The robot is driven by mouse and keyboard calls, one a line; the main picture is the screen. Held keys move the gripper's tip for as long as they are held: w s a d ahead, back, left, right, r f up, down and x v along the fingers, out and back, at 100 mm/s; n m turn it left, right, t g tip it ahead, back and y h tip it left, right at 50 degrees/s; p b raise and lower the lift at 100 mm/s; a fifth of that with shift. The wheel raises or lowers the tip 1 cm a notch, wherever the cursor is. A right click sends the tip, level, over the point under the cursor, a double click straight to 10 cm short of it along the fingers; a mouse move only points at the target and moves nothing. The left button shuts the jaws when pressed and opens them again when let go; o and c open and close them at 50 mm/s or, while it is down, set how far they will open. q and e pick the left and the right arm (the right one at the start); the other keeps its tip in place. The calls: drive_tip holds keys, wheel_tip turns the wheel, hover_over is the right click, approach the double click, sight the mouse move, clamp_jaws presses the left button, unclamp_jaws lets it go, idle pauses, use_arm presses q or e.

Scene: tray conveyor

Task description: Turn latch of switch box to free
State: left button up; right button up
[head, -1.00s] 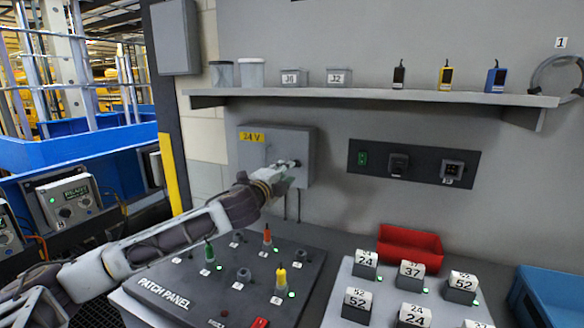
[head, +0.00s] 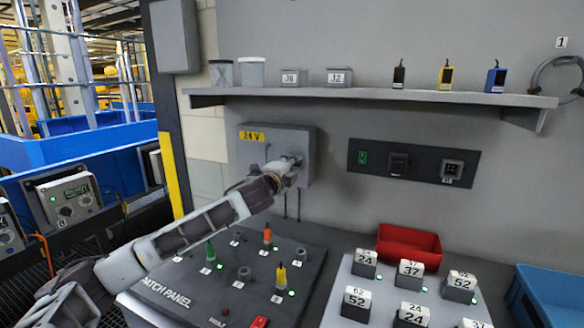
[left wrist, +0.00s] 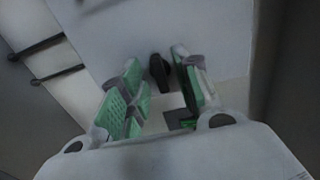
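The switch box (head: 285,137) is a grey wall box with a yellow "24 V" label, in the middle of the head view. My left gripper (head: 294,163) is at the right part of its front face and hides the latch there. In the left wrist view, the dark latch (left wrist: 159,76) stands out from the pale box face. My left gripper (left wrist: 156,66) is open, with a green-padded finger on each side of the latch. Gaps show between latch and fingers, and I see no clear contact. My right gripper is not in view.
A shelf (head: 370,97) with jars and small boxes runs above the switch box. A dark socket strip (head: 425,163) is to its right. The patch panel (head: 215,285) with coloured plugs lies below my left arm. A red bin (head: 408,243) stands on the bench.

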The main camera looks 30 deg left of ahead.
use_arm(q)
drive_tip(key=shift+c, duration=0.2)
clamp_jaws()
drive_tip(key=shift+f+n, duration=0.1)
drive_tip(key=shift+n, duration=0.3)
drive_tip(key=shift+n+p, duration=3)
drive_tip(key=shift+n, duration=5.7)
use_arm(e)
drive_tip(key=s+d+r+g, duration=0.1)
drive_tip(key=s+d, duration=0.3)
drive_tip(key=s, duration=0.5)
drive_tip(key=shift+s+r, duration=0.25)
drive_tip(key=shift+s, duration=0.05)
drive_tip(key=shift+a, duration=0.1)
